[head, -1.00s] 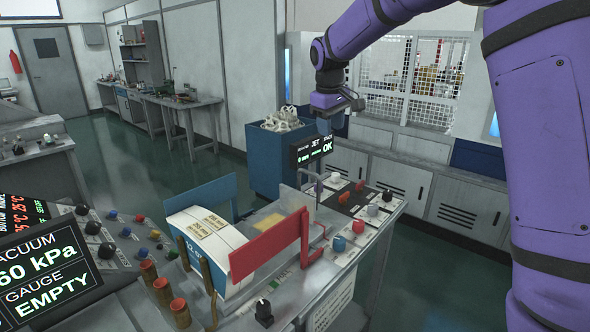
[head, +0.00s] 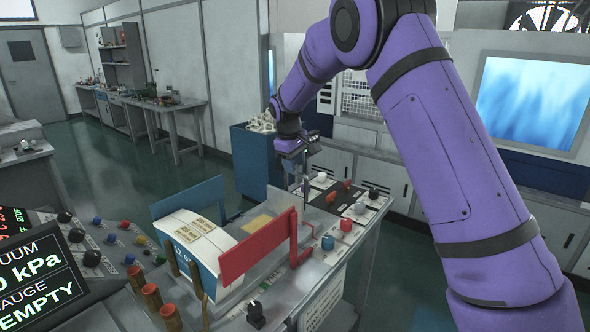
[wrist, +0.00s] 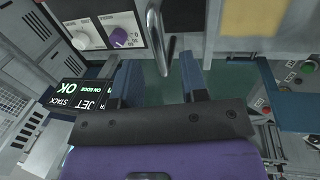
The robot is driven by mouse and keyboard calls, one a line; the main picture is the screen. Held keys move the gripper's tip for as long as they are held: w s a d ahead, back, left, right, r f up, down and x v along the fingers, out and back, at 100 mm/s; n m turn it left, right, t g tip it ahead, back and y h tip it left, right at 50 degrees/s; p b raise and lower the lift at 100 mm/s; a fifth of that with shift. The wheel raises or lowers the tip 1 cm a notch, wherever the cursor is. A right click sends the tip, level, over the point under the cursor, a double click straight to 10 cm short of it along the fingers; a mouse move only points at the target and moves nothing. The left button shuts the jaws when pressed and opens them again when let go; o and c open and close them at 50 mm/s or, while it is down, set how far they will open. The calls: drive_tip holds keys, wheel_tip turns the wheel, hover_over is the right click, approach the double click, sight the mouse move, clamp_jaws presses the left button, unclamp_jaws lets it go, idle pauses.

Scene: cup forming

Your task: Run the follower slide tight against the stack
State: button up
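A white paper stack (head: 186,237) with printed labels lies on the machine between a blue plate (head: 188,197) behind it and a red plate (head: 258,249) at its front right. The red plate has a red upright bracket (head: 295,238) at its right end. I cannot tell for sure which part is the follower slide, or whether the red plate touches the stack. My gripper (head: 304,180) hangs fingers down over the console, above and behind the red bracket. In the wrist view my gripper (wrist: 158,80) has its two dark blue fingers apart. A grey curved rod (wrist: 170,50) shows between or beyond them.
Knobs, among them a red one (head: 346,225) and a blue one (head: 328,243), stand right of the bracket. A lit display (wrist: 80,95) reading STACK and OK shows upside down beside the fingers. A blue bin (head: 256,165) stands behind. Copper-coloured posts (head: 152,297) rise at front left.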

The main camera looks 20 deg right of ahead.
drive_tip(key=shift+w+d+f, duration=0.1)
drive_tip(key=shift+f, duration=0.5)
drive_tip(key=shift+w+d+f, duration=0.1)
drive_tip(key=shift+f, duration=0.45)
clamp_jaws()
drive_tip(key=s+a, duration=0.7)
drive_tip(key=a, duration=0.3)
drive_tip(key=s+a, duration=0.8)
drive_tip(key=a, duration=0.3)
drive_tip(key=shift+s, duration=0.25)
drive_tip(key=shift+a, duration=0.1)
unclamp_jaws()
wheel_tip(320, 180, up, 11)
drive_tip(key=s+a, duration=0.1)
drive_tip(key=shift+a+f, duration=0.15)
drive_tip(key=shift+a, duration=0.15)
drive_tip(key=shift+s, duration=0.1)
